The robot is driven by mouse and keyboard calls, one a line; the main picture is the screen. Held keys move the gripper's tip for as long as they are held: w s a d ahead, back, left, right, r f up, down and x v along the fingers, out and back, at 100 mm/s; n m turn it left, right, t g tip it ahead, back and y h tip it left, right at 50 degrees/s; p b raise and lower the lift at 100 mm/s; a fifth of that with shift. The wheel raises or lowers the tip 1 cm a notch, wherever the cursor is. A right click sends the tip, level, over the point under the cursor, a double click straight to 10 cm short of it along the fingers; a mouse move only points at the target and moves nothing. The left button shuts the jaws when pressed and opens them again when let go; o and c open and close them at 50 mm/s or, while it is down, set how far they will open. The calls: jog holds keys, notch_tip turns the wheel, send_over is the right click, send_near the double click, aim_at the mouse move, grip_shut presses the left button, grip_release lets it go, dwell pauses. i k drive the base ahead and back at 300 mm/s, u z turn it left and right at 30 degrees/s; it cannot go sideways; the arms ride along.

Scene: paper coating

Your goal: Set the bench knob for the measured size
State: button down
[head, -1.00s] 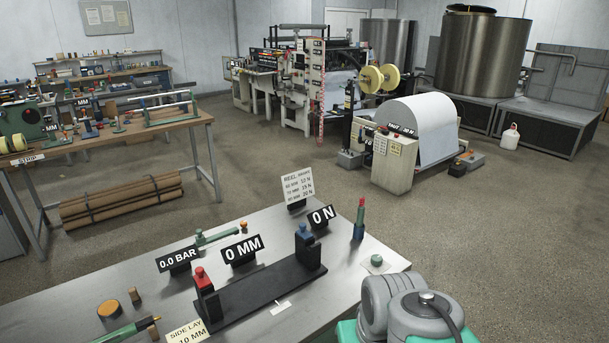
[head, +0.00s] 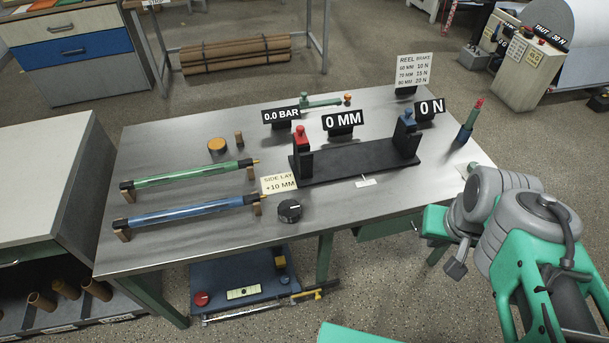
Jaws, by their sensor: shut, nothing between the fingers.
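The round black bench knob (head: 289,211) sits near the front edge of the steel bench (head: 200,225), with a pale mark on its top. Behind it a black measuring bed (head: 355,163) has a red-topped post (head: 302,152) at left and a blue-topped post (head: 406,135) at right, with nothing between them. Signs read 0 MM (head: 343,122), 0.0 BAR (head: 281,116) and 0 N (head: 431,107). The REEL BRAKE card (head: 414,70) appears to read 60 MM 10 N, 70 MM 15 N, 80 MM 20 N. My arm is folded at the right; I cannot make out my gripper.
A green rod (head: 190,175) and a blue rod (head: 185,213) rest on wooden supports at the bench's left. A SIDE LAY +10 MM card (head: 279,184) stands behind the knob. A blue low platform (head: 240,280) is under the bench. A cabinet (head: 40,180) stands close at left.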

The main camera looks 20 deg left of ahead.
aim_at(472, 165)
jog(key=k, duration=0.5)
jog(key=z, duration=0.8)
jog(key=i, duration=1.35)
jog(key=u, duration=0.6)
